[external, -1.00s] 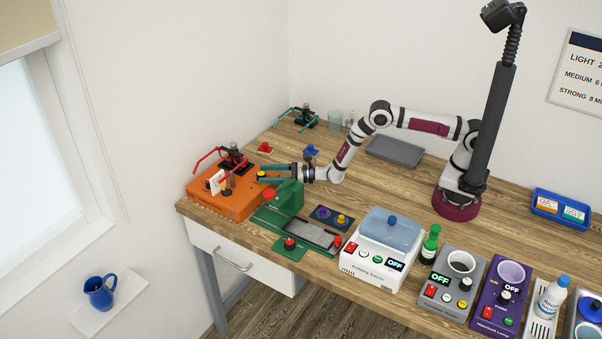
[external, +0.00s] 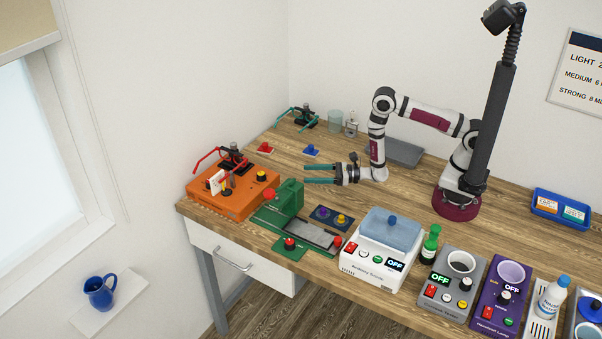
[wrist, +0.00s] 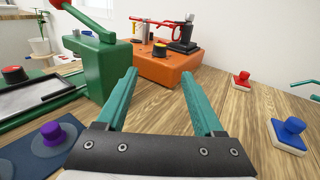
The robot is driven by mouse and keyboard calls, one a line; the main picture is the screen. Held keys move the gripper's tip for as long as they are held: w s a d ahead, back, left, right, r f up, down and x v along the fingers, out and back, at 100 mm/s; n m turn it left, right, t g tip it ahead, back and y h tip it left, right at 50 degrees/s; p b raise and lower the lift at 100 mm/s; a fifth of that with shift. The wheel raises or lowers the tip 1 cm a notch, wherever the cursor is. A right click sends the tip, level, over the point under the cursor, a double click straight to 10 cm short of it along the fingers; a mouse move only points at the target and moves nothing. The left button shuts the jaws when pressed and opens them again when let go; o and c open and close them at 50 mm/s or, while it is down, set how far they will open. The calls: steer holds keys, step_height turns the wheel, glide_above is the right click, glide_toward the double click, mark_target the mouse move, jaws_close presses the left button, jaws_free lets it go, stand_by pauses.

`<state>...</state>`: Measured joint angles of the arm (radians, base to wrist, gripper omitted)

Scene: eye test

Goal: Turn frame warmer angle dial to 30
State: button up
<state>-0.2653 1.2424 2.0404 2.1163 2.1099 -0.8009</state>
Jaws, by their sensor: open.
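The orange box (external: 228,207), which seems to be the frame warmer, stands at the table's left end. A black dial with a yellow top (external: 261,177) sits on its right corner; its setting is too small to read. The box (wrist: 170,72) and the dial (wrist: 160,49) also show ahead in the wrist view. My gripper (external: 306,174) is open and empty, pointing left toward the box, clearly apart from the dial. Its two teal fingers also show in the wrist view (wrist: 159,76), with nothing between them.
A green machine with a red knob (external: 287,197) stands between the box and the table's front. A red piece (external: 265,148) and a blue piece (external: 311,151) lie behind. Bare wood lies left of my fingers.

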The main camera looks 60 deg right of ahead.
mark_target(268, 177)
steer(key=shift+s+d, duration=0.2)
steer(key=shift+s, duration=0.1)
steer(key=w+y, duration=0.1)
steer(key=w+d+n+g+y, duration=0.1)
steer(key=w+d+y, duration=0.1)
steer(key=shift+w+r+n+g, duration=0.3)
steer(key=shift+w+g, duration=0.1)
steer(key=d+g, duration=0.1)
steer(key=w+d+n+g+y, duration=0.1)
steer(key=d+n+y, duration=0.1)
steer(key=shift+w+f+g, duration=0.2)
steer(key=shift+f+g, duration=0.2)
steer(key=x, duration=1.5)
steer(key=shift+a, duration=0.35)
steer(key=shift+c, duration=0.2)
